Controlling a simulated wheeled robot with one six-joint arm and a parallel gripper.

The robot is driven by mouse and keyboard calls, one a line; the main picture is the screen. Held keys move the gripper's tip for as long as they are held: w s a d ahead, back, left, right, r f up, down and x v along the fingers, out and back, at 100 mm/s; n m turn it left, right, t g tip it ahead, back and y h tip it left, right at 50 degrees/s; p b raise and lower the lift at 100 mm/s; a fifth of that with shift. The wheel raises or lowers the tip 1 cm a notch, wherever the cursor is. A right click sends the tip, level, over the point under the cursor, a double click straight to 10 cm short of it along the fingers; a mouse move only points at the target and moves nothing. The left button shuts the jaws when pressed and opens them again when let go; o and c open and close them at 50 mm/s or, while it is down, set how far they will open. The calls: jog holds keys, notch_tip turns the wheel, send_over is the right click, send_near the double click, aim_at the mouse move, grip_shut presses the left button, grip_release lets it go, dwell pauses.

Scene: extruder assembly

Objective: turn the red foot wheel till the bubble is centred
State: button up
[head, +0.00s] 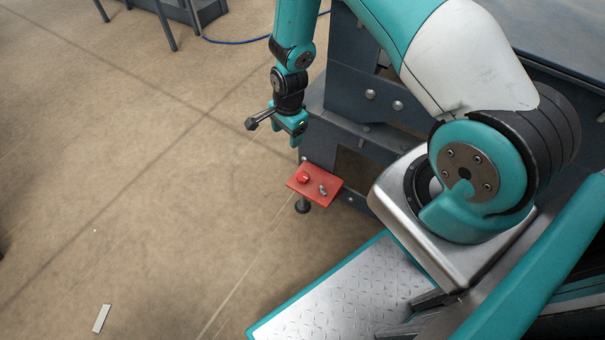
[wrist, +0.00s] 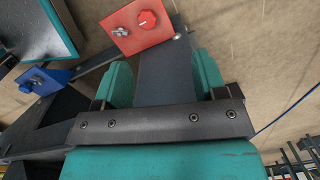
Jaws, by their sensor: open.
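The red foot wheel (head: 304,177) sits on top of a red plate (head: 331,183) at the corner of the dark frame. In the wrist view the wheel (wrist: 147,18) is a red knob with a white mark, on the plate (wrist: 150,38) ahead of the fingers. A small silver piece (wrist: 121,32) is beside it; it also shows in the head view (head: 322,190). I cannot make out a bubble. My gripper (head: 298,141) is open and empty, above and apart from the plate. Its teal fingers (wrist: 163,66) stand either side of a dark frame beam in the wrist view.
A dark foot (head: 303,207) stands on the floor under the red plate. The dark frame (head: 345,80) is close on the gripper's right. A blue plate (wrist: 47,76) with a silver piece is at left in the wrist view.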

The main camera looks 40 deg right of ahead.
aim_at(303, 176)
jog(key=s+d+f+m+b, duration=0.1)
jog(key=f, duration=0.3)
jog(key=d+f+m+b, duration=0.1)
jog(key=f, duration=0.4)
jog(key=s+d+f+m+b, duration=0.1)
jog(key=f, duration=0.3)
jog(key=shift+s+d+f+h, duration=0.15)
jog(key=shift+s+f+h, duration=0.1)
jog(key=shift+s+h, duration=0.15)
notch_tip(303, 176, down, 8)
jog(key=b, duration=0.7)
jog(key=shift+r, duration=0.1)
jog(key=shift+w+r+p, duration=0.1)
jog(key=shift+r+p, duration=0.2)
jog(key=shift+p, duration=0.05)
jog(key=shift+c, duration=0.2)
jog(key=c, duration=0.7)
jog(key=shift+o, duration=0.2)
